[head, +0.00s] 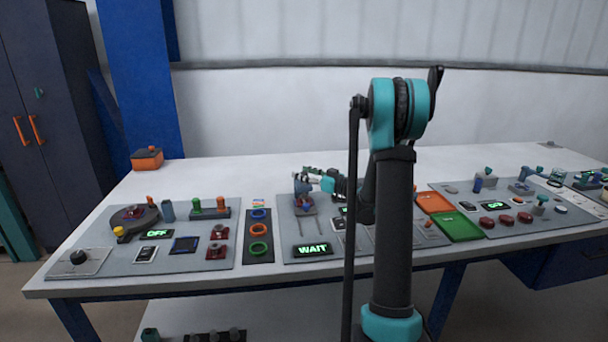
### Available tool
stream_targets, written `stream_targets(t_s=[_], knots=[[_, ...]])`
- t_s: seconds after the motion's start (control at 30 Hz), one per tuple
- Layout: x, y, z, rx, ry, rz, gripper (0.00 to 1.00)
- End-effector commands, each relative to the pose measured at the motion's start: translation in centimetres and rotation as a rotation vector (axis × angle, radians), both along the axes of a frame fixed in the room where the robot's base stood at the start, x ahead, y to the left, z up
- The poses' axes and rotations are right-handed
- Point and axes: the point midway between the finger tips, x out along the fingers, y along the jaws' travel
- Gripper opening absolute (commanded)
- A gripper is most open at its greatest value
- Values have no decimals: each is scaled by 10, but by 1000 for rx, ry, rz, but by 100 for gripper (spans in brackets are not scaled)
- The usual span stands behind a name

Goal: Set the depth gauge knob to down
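A black round knob (78,257) sits on a small light plate at the front left corner of the table. No readable label shows whether it is the depth gauge knob, and its setting is too small to read. My gripper (306,178) is over the middle panel (287,254), at a small device with a blue-grey body and red part (304,203). The fingers are small and partly merge with the device, so I cannot tell whether they touch it or are open. My arm hides part of the middle panel.
The left panel (190,262) has an "OFF" display (157,233); the middle one has a "WAIT" display (313,249). Orange (433,202) and green (458,227) trays lie right of my arm. The right panel (517,236) holds red buttons. The table's back strip is mostly clear.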

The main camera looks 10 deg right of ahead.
Motion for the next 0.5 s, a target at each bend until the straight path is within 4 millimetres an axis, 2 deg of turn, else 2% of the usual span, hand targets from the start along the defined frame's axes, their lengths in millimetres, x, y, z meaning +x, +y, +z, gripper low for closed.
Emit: stream_targets(t_s=[0.03, 0.37, 0.5], knots=[[0, 0, 0, 0, 0, 0, 40], [0, 0, 0, 0, 0, 0, 0], [0, 0, 0, 0, 0, 0, 0]])
